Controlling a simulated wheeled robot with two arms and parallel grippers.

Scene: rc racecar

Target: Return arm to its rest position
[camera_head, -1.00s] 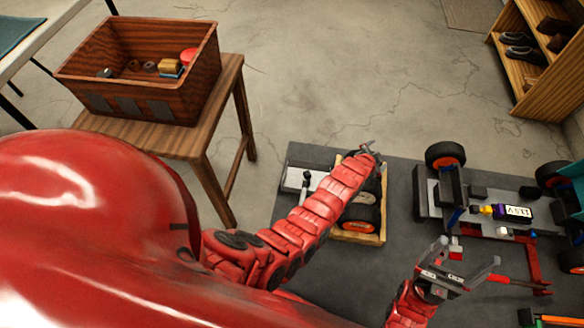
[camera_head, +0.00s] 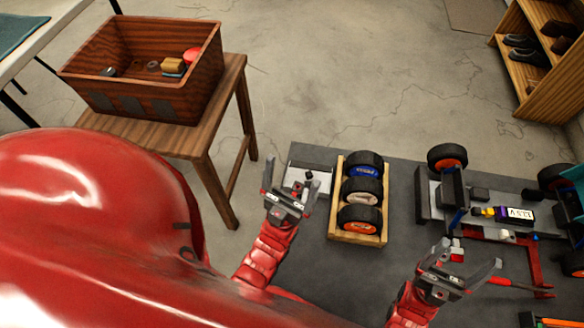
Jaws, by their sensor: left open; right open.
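My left gripper (camera_head: 291,182) is open and empty, with its fingers pointing up and away, left of the wheel tray. My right gripper (camera_head: 470,257) is open, in front of the car chassis near a red frame (camera_head: 533,262). The wooden tray (camera_head: 386,238) holds several black wheels standing in a row, one with a blue hub (camera_head: 364,170) at the far end and one with an orange hub (camera_head: 357,224) at the near end. The car chassis (camera_head: 430,200) lies on the dark mat at right, with black tyres fitted. Neither gripper holds anything.
A wooden crate (camera_head: 130,104) with small parts stands on a wooden stool (camera_head: 222,98) at left. A shelf with shoes (camera_head: 535,75) is at top right. A small light grey plate (camera_head: 300,168) lies partly behind my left gripper. The dark mat (camera_head: 395,280) is clear between the tray and my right arm.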

